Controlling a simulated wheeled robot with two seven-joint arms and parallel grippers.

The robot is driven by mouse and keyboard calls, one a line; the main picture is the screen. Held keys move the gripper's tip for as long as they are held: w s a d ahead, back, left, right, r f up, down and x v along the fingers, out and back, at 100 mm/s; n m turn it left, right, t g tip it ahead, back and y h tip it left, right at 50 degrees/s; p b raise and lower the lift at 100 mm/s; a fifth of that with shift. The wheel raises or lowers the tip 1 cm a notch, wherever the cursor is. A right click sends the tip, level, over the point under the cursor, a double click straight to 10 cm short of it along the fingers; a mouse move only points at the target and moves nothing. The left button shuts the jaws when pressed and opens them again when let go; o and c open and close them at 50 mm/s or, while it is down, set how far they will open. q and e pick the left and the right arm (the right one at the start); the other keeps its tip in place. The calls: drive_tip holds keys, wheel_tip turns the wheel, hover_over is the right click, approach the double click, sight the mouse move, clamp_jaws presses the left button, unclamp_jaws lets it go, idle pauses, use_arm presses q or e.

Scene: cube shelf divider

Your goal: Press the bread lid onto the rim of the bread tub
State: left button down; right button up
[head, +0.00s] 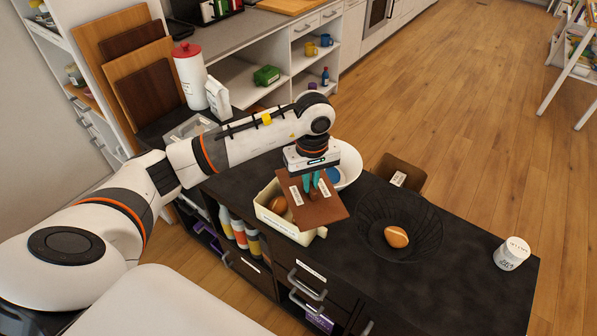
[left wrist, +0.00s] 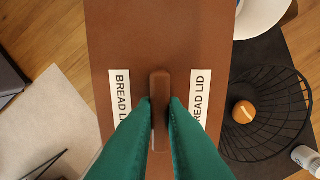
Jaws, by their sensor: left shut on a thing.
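The bread lid (head: 321,207) is a flat brown board with white labels and a raised bar handle. My left gripper (head: 311,180) is shut on that handle. In the left wrist view the green fingertips (left wrist: 160,105) stand on both sides of the handle, and the lid (left wrist: 160,45) fills the middle. The cream bread tub (head: 299,236) stands on the dark counter, partly under the lid. In the head view the lid looks tilted and offset to the right of the tub, leaving its left part open. I cannot tell whether they touch.
A bread roll (head: 278,205) lies in the tub. To the right, a black wire basket (head: 372,212) holds another roll (head: 396,237). A white bowl (head: 351,160) stands behind the lid. A white canister (head: 511,254) stands at the right end; the counter between it and the basket is clear.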

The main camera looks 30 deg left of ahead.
use_arm(q)
drive_tip(key=w+a+f+n, duration=0.1)
drive_tip(key=a+n, duration=0.1)
drive_tip(key=w+a+f+n+p, duration=0.1)
drive_tip(key=a+f+n, duration=0.1)
drive_tip(key=a, duration=0.1)
drive_tip(key=w+a+f+n, duration=0.1)
drive_tip(key=a+n, duration=0.2)
drive_tip(key=shift+f+p, duration=0.3)
drive_tip(key=shift+f, duration=0.05)
use_arm(e)
drive_tip(key=w+a+r, duration=0.2)
drive_tip(key=a+r, duration=0.1)
drive_tip(key=a, duration=0.1)
use_arm(q)
drive_tip(key=shift+w+a+f, duration=0.1)
drive_tip(key=shift+a, duration=0.05)
drive_tip(key=shift+d, duration=0.25)
drive_tip(key=shift+b, duration=0.35)
wheel_tip(320, 180, down, 6)
drive_tip(key=b, duration=0.5)
drive_tip(key=shift+r, duration=0.25)
use_arm(e)
wheel_tip(320, 180, down, 6)
drive_tip(key=d, duration=0.1)
drive_tip(key=shift+s+d, duration=0.15)
drive_tip(key=shift+s, duration=0.25)
drive_tip(key=shift+w+d+f, duration=0.1)
drive_tip(key=shift+d+f, duration=0.1)
drive_tip(key=shift+d, duration=0.15)
